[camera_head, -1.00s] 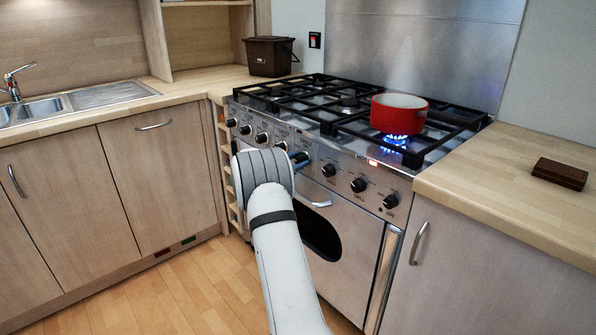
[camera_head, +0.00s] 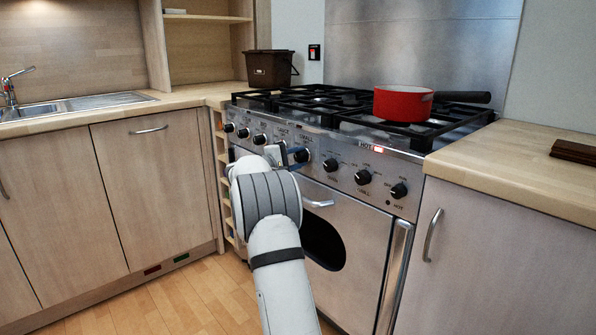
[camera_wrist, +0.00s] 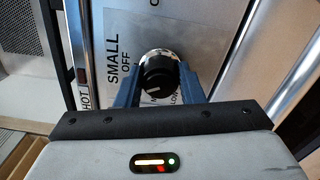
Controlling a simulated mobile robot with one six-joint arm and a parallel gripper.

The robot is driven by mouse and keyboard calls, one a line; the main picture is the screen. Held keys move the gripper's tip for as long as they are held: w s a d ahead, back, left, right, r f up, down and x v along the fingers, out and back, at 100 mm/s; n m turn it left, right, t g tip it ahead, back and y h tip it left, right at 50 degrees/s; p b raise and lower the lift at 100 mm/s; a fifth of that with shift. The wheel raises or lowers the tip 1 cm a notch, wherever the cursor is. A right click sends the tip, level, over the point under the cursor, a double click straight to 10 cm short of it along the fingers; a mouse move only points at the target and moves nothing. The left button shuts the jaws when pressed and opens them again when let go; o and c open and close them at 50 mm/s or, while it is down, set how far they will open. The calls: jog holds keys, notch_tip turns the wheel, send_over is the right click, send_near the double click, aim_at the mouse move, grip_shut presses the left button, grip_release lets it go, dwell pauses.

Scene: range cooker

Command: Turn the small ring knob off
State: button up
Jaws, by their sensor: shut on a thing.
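The small ring knob (camera_wrist: 158,78) is black with a shiny metal collar. It sits on a panel plate marked SMALL and OFF in the wrist view. My gripper (camera_wrist: 160,70) has its blue fingers on either side of the knob and is shut on it. I cannot clearly tell where the knob points.
A red HOT light (camera_head: 378,149) is lit. A wooden worktop (camera_head: 510,172) is at the right.

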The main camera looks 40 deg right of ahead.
jog(key=m+b, duration=0.2)
jog(key=shift+f+m, duration=0.3)
jog(key=shift+r+m+b, duration=0.1)
jog(key=shift+m+b, duration=0.55)
jog(key=shift+m, duration=0.65)
jog(key=o, duration=1)
jog(key=shift+r, duration=0.1)
jog(key=shift+a, duration=0.1)
jog(key=a, duration=0.2)
jog(key=a+p, duration=0.1)
jog(key=a, duration=0.2)
jog(key=a+p, duration=0.1)
jog(key=a, duration=0.1)
jog(key=shift+s+a, duration=0.3)
jog(key=shift+a, duration=0.05)
